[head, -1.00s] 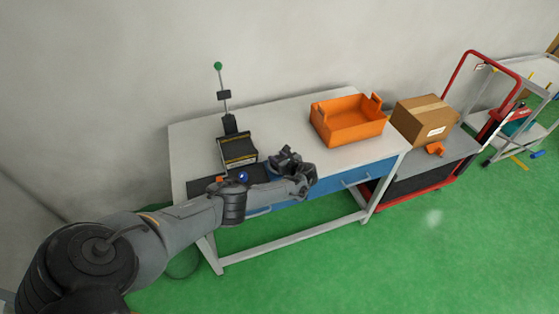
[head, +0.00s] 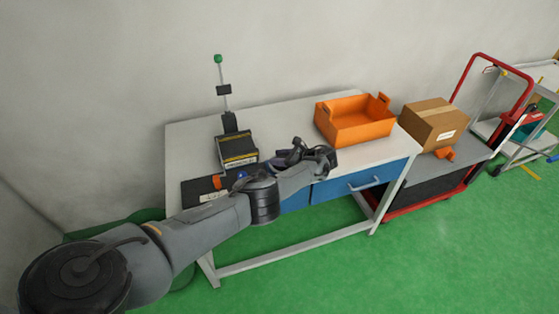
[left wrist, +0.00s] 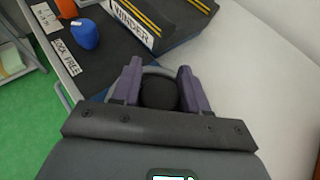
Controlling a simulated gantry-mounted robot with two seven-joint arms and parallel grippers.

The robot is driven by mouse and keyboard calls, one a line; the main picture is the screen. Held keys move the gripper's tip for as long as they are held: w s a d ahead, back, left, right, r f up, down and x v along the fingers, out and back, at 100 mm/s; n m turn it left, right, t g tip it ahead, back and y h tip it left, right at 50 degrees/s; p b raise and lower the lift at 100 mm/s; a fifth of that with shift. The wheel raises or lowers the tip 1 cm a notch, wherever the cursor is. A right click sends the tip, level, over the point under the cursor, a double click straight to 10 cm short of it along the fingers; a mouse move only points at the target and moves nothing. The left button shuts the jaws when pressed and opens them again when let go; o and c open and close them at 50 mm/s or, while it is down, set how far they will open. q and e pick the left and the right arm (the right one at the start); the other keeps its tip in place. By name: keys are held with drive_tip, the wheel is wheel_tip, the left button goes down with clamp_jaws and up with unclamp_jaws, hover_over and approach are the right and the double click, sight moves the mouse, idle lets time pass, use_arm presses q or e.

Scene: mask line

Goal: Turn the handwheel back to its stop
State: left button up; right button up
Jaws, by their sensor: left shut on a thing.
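The winder (head: 237,148) is a dark block with yellow stripes on the bench; its "WINDER" label shows in the left wrist view (left wrist: 145,15). My left gripper (head: 284,158) is just right of it. In the left wrist view its two purple fingers (left wrist: 160,78) are on either side of a dark round hub with a grey rim, which I take to be the handwheel (left wrist: 159,93). The gripper is shut on it. In the head view my gripper and arm hide the handwheel. A blue knob (left wrist: 84,34) stands on the plate marked "LOCK FREE". My right gripper is not in view.
An orange piece (left wrist: 46,17) is near the blue knob. A post with a green ball (head: 218,58) rises behind the winder. An orange tray (head: 355,125) stands at the bench's right end, and a cardboard box (head: 433,122) is on the trolley beyond. The bench top (head: 285,118) between winder and tray is clear.

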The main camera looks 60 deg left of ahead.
use_arm(q)
drive_tip(key=o, duration=1)
drive_tip(key=shift+c, duration=0.2)
drive_tip(key=b+v, duration=0.1)
drive_tip(key=v, duration=0.9)
drive_tip(key=shift+f+b, duration=0.2)
drive_tip(key=shift+b, duration=0.15)
drive_tip(key=shift+w+d+r, duration=0.15)
drive_tip(key=shift+d+r, duration=0.1)
drive_tip(key=shift+d, duration=0.05)
